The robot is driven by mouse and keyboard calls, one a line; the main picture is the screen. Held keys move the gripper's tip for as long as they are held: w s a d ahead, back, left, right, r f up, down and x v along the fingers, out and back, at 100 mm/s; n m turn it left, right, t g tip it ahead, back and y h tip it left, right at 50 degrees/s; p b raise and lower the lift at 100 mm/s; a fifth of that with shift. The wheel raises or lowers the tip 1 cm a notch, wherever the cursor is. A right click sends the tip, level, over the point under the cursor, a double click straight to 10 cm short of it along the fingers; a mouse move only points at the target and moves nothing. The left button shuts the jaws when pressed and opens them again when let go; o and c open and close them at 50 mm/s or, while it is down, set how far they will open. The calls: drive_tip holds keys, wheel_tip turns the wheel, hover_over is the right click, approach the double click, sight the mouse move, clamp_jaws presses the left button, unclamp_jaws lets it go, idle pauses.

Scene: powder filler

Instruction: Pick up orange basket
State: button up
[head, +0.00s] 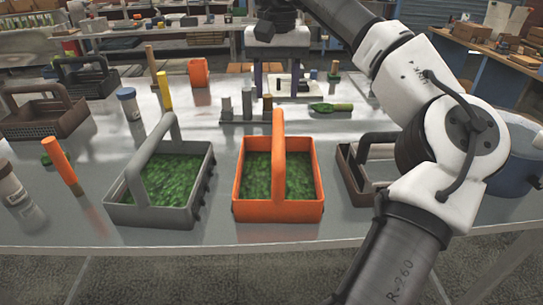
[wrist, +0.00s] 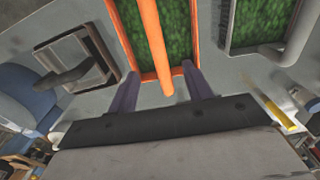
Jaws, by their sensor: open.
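The orange basket (head: 241,190), with a tall arched handle and green contents, stands upright in the middle of the table's near part. In the wrist view, the orange basket (wrist: 196,35) is at top centre. My gripper (head: 279,92) points down beyond the basket's far side in the head view, its two dark purple fingers spread and empty. In the wrist view, the handle shows between the fingers of my gripper (wrist: 160,72), but I see no contact. The handle hides part of the basket's inside.
A grey basket (head: 155,213) with green contents stands close on the left. A brown basket (head: 352,182) stands on the right, partly behind my arm. An orange marker-like cylinder (head: 59,160) stands at left.

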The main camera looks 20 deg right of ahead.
sight(278, 130)
wheel_tip(278, 130, down, 8)
drive_tip(key=shift+s, duration=0.15)
drive_tip(key=shift+d+f+p, duration=0.15)
drive_tip(key=shift+f+p, duration=0.25)
drive_tip(key=shift+f, duration=0.95)
drive_tip(key=shift+d+f+p, duration=0.1)
drive_tip(key=shift+f+p, duration=0.3)
drive_tip(key=shift+f, duration=0.95)
drive_tip(key=shift+c, duration=0.4)
clamp_jaws()
drive_tip(key=shift+w+r, duration=0.1)
drive_tip(key=shift+w, duration=0.1)
